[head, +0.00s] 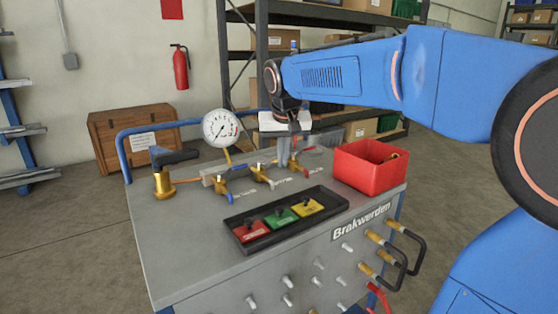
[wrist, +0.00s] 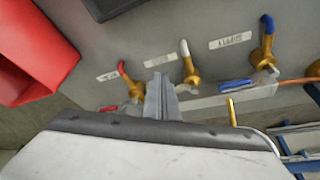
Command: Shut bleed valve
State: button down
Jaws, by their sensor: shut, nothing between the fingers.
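Three small brass valves stand in a row on the grey cart top. One has a blue lever (head: 224,190), one a white lever (head: 263,177) and one a red lever (head: 297,168). The wrist view shows the red-lever valve (wrist: 130,85), the white-lever valve (wrist: 188,64) and the blue-lever valve (wrist: 264,45), each beside a white label. I cannot read the labels, so I cannot tell which valve is the bleed valve. My gripper (head: 284,162) points down, shut and empty, near the red-lever and white-lever valves. Its fingers (wrist: 160,92) appear between those two; contact is unclear.
A pressure gauge (head: 220,128) rises behind the valves. A larger brass valve with a black handle (head: 165,180) stands left. A black tray (head: 287,218) of coloured tags lies in front. A red bin (head: 365,174) stands right. Hoses (head: 400,255) hang at the cart front.

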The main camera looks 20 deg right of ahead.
jog(key=shift+w+d+n+y, duration=0.35)
jog(key=shift+w+n, duration=0.2)
jog(key=shift+n, duration=0.35)
jog(key=shift+w+d, duration=0.25)
jog(key=shift+w, duration=0.4)
jog(key=shift+w+d, duration=0.25)
jog(key=shift+w, duration=0.35)
jog(key=shift+w+r, duration=0.1)
jog(key=shift+w, duration=0.05)
